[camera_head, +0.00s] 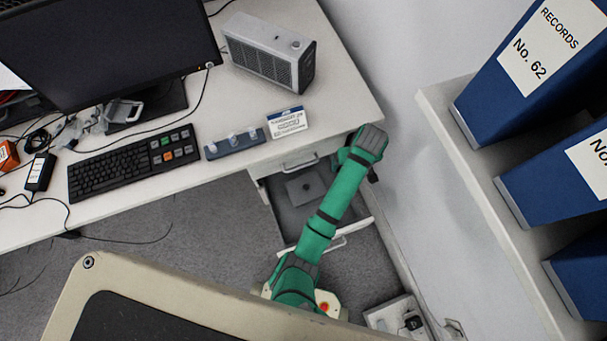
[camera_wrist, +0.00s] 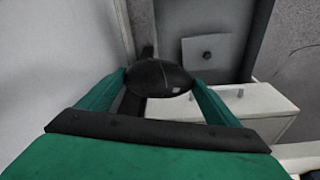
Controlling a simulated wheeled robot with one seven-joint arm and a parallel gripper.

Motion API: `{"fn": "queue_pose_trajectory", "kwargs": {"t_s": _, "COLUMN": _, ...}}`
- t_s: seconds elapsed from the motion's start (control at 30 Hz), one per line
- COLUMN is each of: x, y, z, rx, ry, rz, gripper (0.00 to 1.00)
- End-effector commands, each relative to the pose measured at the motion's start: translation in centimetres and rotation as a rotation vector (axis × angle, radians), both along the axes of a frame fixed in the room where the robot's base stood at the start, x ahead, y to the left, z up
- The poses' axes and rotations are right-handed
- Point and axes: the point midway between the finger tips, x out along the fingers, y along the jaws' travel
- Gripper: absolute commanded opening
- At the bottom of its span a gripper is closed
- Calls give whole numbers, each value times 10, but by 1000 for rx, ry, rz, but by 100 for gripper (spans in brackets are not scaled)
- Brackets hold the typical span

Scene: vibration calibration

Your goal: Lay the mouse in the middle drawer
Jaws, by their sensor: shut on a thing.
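The black mouse (camera_wrist: 160,76) is between the fingers of my gripper (camera_wrist: 155,86) in the wrist view, held off any surface. In the head view my arm hides most of the gripper and the mouse. The wrist view shows this open drawer (camera_wrist: 240,108) to the right of and beyond the mouse. I cannot tell whether the mouse is over the drawer or beside its side wall.
A grey plate with a dark knob (camera_wrist: 208,56) lies in the open drawer. The top drawer (camera_head: 298,164) looks shut under the desk (camera_head: 345,95). A shelf with blue record binders (camera_head: 535,65) stands at the right. A white box (camera_head: 397,318) is on the floor.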

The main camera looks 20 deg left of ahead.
Motion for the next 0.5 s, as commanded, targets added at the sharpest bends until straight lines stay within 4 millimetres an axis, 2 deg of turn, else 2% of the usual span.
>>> {"fn": "queue_pose_trajectory", "kwargs": {"t_s": 0.03, "x": -13, "y": 1, "z": -8, "rx": -6, "ry": 6, "rz": 25, "gripper": 61}}
{"fn": "queue_pose_trajectory", "kwargs": {"t_s": 0.17, "x": -40, "y": 13, "z": -25, "rx": -6, "ry": 6, "rz": 81, "gripper": 61}}
{"fn": "queue_pose_trajectory", "kwargs": {"t_s": 0.5, "x": -128, "y": 53, "z": -70, "rx": -2, "ry": 3, "rz": 198, "gripper": 61}}
